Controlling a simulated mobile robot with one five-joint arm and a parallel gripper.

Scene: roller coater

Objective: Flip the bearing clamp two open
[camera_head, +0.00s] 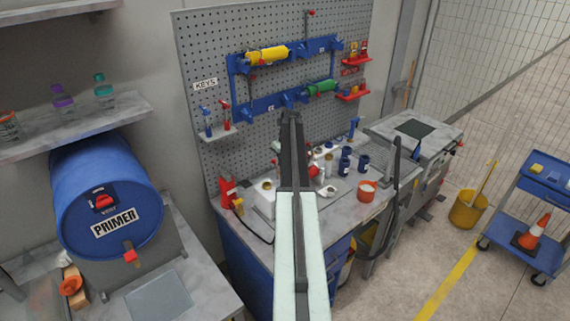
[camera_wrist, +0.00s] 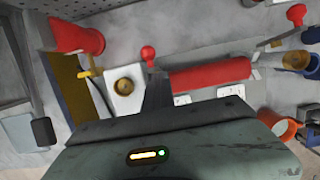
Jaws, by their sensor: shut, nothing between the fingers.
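My gripper (camera_wrist: 158,78) is shut and empty; its dark fingers point into the bench area in the wrist view. In the head view my gripper (camera_head: 290,117) overlaps the lower blue rail. A red-ball lever (camera_wrist: 148,53) shows just beyond the fingertips; contact cannot be told. Left of it is a white block with a brass ring (camera_wrist: 124,87), and right is a red roller (camera_wrist: 210,76). The white block (camera_head: 266,186) also shows on the bench in the head view. Which part is bearing clamp two is not readable; my arm hides much of the coater.
A red cone-like container (camera_wrist: 76,38) and an orange-rimmed cup (camera_wrist: 276,127) flank the wrist view. The pegboard carries a yellow roller (camera_head: 267,55) and a green roller (camera_head: 320,88). Dark blue jars (camera_head: 344,163) and a white-and-red pot (camera_head: 367,190) stand on the bench.

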